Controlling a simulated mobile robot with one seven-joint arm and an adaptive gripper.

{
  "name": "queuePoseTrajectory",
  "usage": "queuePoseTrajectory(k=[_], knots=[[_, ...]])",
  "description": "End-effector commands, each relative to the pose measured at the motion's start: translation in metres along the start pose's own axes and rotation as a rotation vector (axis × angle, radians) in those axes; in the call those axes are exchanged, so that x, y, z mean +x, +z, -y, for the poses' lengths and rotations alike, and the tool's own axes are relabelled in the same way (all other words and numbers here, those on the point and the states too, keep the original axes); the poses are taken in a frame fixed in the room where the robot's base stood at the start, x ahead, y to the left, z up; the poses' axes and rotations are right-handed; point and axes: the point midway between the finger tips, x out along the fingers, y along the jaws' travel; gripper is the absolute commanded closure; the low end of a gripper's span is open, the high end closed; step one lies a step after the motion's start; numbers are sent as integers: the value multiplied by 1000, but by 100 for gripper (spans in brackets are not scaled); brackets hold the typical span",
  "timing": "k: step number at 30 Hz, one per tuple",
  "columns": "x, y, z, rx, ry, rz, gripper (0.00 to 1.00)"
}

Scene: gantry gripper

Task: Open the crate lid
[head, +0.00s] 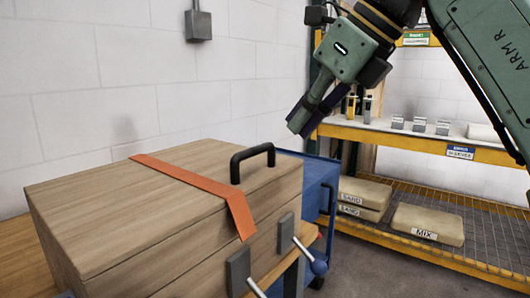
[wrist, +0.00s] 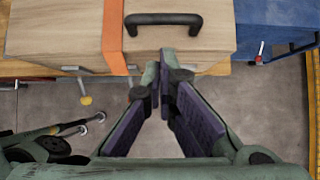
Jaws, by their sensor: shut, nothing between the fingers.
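The wooden crate (head: 90,258) stands at the left in the head view, its lid (head: 110,185) down and closed. A black handle (head: 252,161) stands on the lid near its right end. An orange strap (head: 190,175) crosses the lid and hangs over the front. Grey latches with levers (head: 287,232) are on the crate's front. My gripper (head: 298,122) is shut and empty, raised above and to the right of the handle in the head view. In the wrist view my gripper (wrist: 160,75) points toward the crate's front edge, with the handle (wrist: 163,20) beyond the fingertips.
A blue cart (head: 318,180) stands right beside the crate. A yellow-edged shelf (head: 400,140) at the right holds small boxes, with sacks (head: 428,222) below. A grey box (head: 198,25) is fixed to the white wall. The space above the lid is clear.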

Motion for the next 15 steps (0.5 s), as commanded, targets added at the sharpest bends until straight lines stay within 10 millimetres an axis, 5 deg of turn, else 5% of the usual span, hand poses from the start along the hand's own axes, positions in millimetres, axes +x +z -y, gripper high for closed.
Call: queuePoseTrajectory(k=[15], knots=[[80,-1,-1,-2,2,-2,100]])
